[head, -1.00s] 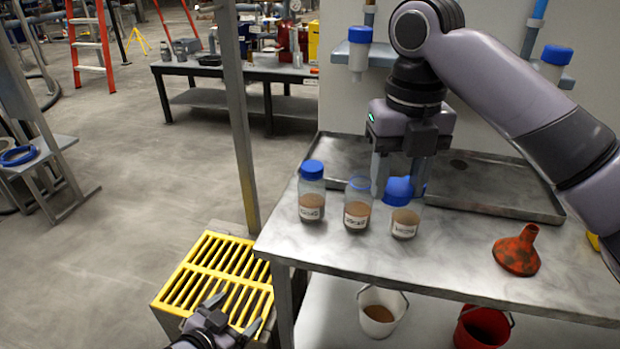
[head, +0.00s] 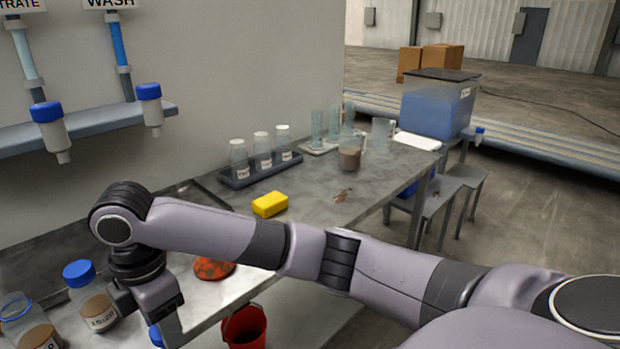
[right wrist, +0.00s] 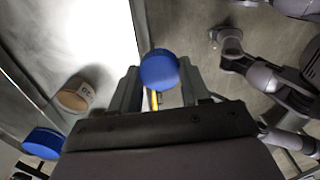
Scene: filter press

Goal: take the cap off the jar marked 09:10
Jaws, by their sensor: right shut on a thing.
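My right gripper (right wrist: 158,88) is shut on a blue cap (right wrist: 158,70), which sits between the fingertips in the right wrist view. In the head view the gripper hangs at the bench's front edge, and a bit of the held cap (head: 156,335) shows. An open jar (head: 30,328) with brown contents stands at lower left; its label is unreadable. Beside it stands a blue-capped jar (head: 95,300) that seems marked 15:20. This jar also shows in the right wrist view (right wrist: 76,96). Which jar is marked 09:10 cannot be read. My left arm shows in the right wrist view (right wrist: 230,45), its jaws unclear.
A rack of white-capped jars (head: 262,168) and glass cylinders stand further back. A red bucket (head: 245,326) is below the front edge. Bench room around the sponge is clear.

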